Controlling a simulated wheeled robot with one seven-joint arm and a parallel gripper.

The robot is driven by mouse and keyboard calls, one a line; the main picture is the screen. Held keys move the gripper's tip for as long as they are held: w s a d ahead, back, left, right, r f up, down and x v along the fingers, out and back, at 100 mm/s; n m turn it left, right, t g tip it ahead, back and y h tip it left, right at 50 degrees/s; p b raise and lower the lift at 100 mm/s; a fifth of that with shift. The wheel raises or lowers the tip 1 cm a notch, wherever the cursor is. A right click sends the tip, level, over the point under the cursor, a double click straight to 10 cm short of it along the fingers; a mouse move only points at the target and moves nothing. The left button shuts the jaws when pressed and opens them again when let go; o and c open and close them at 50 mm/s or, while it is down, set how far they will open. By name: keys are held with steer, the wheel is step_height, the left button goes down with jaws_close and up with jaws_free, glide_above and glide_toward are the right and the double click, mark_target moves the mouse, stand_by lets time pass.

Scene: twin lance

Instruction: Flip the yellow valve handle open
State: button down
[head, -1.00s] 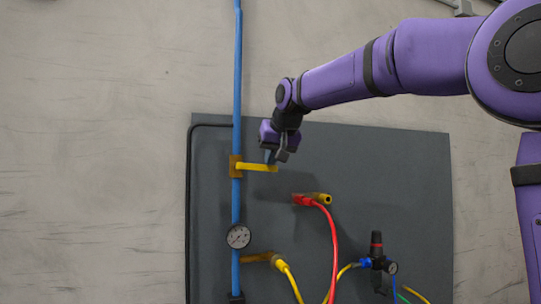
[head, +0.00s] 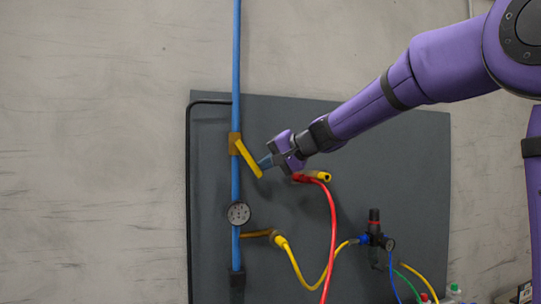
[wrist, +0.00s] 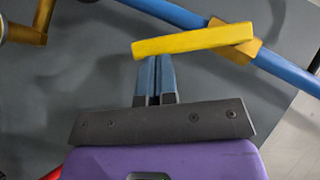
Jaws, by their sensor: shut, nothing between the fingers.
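The yellow valve handle (head: 249,159) is a flat bar on the brass valve body (head: 235,142) of the vertical blue pipe (head: 237,60). In the head view it slants down to the right from the valve. My gripper (head: 265,161) is shut and empty, its blue fingertips at the right side of the handle near its lower end. In the wrist view the handle (wrist: 190,41) crosses just beyond the shut fingertips (wrist: 155,62). They look to be touching or nearly touching it; I cannot tell which. The valve body also shows in the wrist view (wrist: 236,40).
A red hose (head: 333,235) hangs from a brass fitting (head: 325,177) just below my gripper. A pressure gauge (head: 238,214) and a yellow hose (head: 290,262) sit lower. A regulator (head: 375,232) is at lower right. The grey panel (head: 400,140) is bare at upper right.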

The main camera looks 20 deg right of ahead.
steer(key=shift+m+t+y, duration=0.5)
steer(key=shift+m+y, duration=0.2)
steer(key=shift+y, duration=0.2)
steer(key=shift+a+f, duration=0.8)
steer(key=shift+a, duration=0.2)
steer(key=shift+a+f, duration=0.8)
steer(key=shift+a, duration=0.3)
steer(key=shift+f, duration=0.1)
steer(key=shift+d, duration=0.35)
steer(key=s+d, duration=0.7)
steer(key=d, duration=0.3)
steer(key=shift+d, duration=0.35)
steer(key=shift+s, duration=0.15)
